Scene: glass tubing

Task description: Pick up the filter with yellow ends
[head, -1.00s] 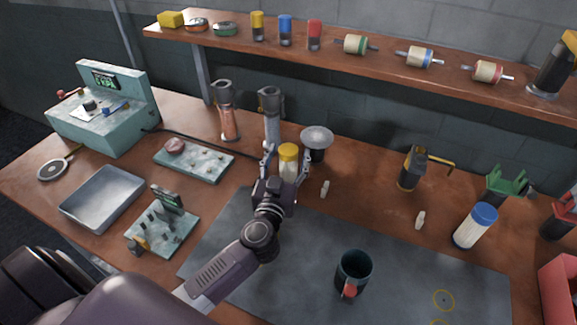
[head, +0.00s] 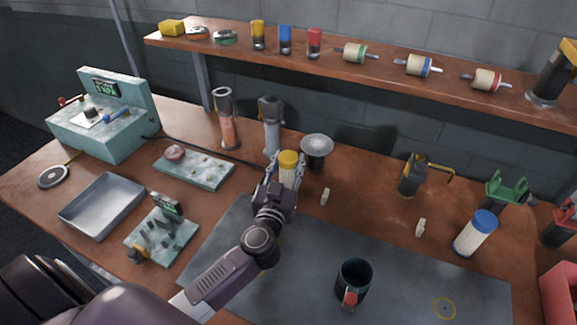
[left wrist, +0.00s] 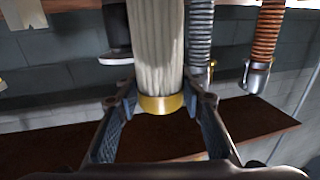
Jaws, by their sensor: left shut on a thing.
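The filter with yellow ends (head: 288,160) is a white cylinder with a yellow cap, upright at the middle of the bench in the head view. My left gripper (head: 285,180) is shut on it, with one finger on each side. In the left wrist view the filter's pale ribbed body (left wrist: 156,45) and yellow end ring (left wrist: 161,104) show between the fingers of the left gripper (left wrist: 160,115). Whether its base touches the bench is hidden behind my gripper in the head view. My right gripper is not in view.
A dark stand with a round grey top (head: 317,146) is close right of the filter. Two coil-filled cylinders, orange (head: 228,125) and grey (head: 271,130), stand behind left. A blue-capped filter (head: 475,234) is at the right. A dark mug (head: 354,278) stands on the grey mat (head: 255,285).

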